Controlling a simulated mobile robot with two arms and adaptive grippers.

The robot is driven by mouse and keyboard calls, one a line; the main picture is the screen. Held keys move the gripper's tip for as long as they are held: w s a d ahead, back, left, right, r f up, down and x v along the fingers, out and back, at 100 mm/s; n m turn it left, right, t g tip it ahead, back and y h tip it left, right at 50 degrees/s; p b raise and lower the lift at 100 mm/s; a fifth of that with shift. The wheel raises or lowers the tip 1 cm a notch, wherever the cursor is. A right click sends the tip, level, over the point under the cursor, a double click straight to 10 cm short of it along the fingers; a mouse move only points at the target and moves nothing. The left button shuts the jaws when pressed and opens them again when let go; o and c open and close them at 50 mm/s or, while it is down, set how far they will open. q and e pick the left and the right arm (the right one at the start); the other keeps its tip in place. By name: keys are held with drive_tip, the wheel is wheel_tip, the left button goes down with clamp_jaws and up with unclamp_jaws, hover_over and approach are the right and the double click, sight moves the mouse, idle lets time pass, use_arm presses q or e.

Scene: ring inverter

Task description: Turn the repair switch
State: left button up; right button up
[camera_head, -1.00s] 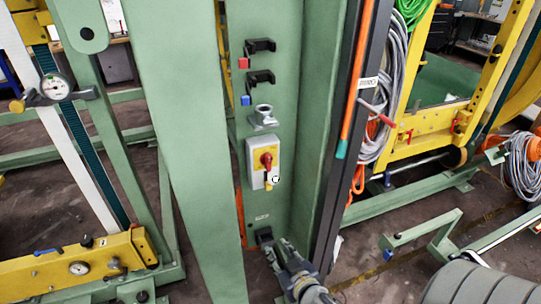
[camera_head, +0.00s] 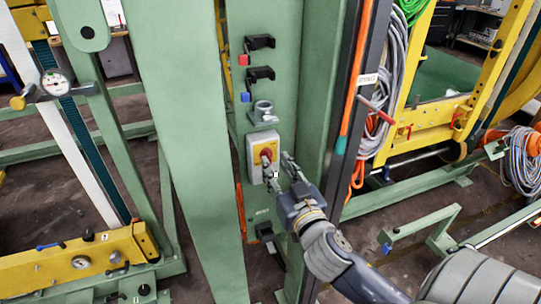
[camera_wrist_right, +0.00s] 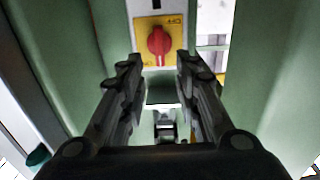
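The repair switch is a red rotary knob (camera_head: 266,154) on a yellow plate in a light grey box (camera_head: 253,161), mounted on the green column. In the right wrist view the red knob (camera_wrist_right: 159,41) stands upright, ahead of and between the finger ends. My right gripper (camera_head: 278,164) is open, with its fingers reaching up to the switch. One finger lies in front of the lower box, the other to its right. In the wrist view (camera_wrist_right: 158,70) nothing is between the fingers; whether they touch the box is unclear. My left gripper is not in view.
Two black brackets (camera_head: 260,75) with red and blue tags and a grey round fitting (camera_head: 263,112) sit above the switch. A black fitting (camera_head: 265,231) is below it. Green column walls flank the panel. Cables (camera_head: 388,95) hang to the right.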

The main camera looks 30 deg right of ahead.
sight(269, 155)
drive_tip(key=p+x, duration=0.1)
drive_tip(key=x, duration=0.3)
drive_tip(key=shift+w, duration=0.4)
clamp_jaws()
